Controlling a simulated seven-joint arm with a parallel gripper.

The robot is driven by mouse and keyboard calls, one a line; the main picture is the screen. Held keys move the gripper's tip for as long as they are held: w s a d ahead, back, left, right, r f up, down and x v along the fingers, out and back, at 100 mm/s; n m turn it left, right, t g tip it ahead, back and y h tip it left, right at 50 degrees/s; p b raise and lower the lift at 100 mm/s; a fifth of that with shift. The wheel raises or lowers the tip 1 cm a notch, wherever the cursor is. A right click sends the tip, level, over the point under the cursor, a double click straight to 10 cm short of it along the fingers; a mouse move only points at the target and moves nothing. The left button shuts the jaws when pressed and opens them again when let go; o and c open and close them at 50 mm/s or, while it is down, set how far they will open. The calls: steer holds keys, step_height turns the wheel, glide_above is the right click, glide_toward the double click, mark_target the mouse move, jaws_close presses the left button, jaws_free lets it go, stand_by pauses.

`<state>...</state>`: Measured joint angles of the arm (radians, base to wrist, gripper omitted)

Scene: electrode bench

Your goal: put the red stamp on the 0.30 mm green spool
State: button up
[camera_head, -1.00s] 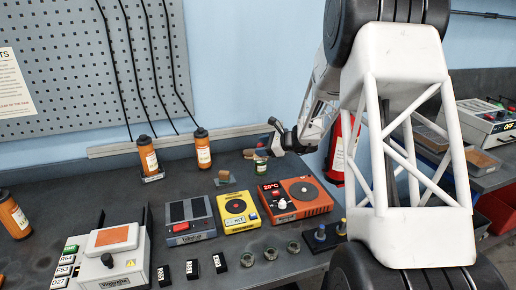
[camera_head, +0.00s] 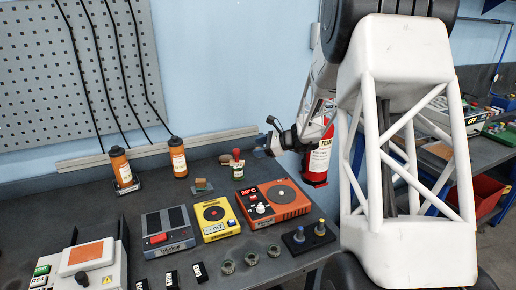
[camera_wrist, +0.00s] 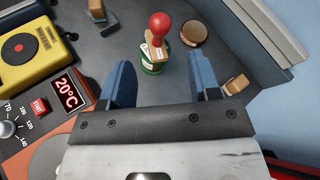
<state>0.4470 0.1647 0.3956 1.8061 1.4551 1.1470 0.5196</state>
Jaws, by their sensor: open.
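The red stamp (camera_wrist: 160,24), with a round red knob and a wooden body, stands upright on top of a green spool (camera_wrist: 153,67) in the wrist view. In the head view the red stamp (camera_head: 236,154) also shows above the green spool (camera_head: 238,172). The spool's size marking is too small to read. My gripper (camera_wrist: 161,66) is open, its two blue fingers apart on either side of the spool in the picture. In the head view my gripper (camera_head: 266,146) is empty, to the right of the stamp and apart from it.
A brown-topped round piece (camera_wrist: 193,34) stands beside the spool. A small wooden block (camera_wrist: 236,84) lies beside the right finger. An orange hotplate (camera_head: 274,204) and a yellow device (camera_head: 214,219) stand nearer. A red extinguisher (camera_head: 318,160) hangs at the right.

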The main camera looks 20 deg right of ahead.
stand_by(0.4)
steer(key=s+a+r+n+g+h, duration=0.25)
steer(key=s+a+r+n, duration=0.25)
steer(key=s+a, duration=0.45)
steer(key=s+a+r+n+g+h, duration=0.1)
steer(key=s+a+r+n+g, duration=0.45)
steer(key=s, duration=0.65)
steer(key=s+a+n+t+h, duration=0.2)
steer(key=s+a+n+h, duration=0.2)
steer(key=s, duration=2.2)
steer(key=shift+s+f+n+h, duration=0.4)
steer(key=shift+n+h, duration=1.25)
steer(key=shift+n, duration=2)
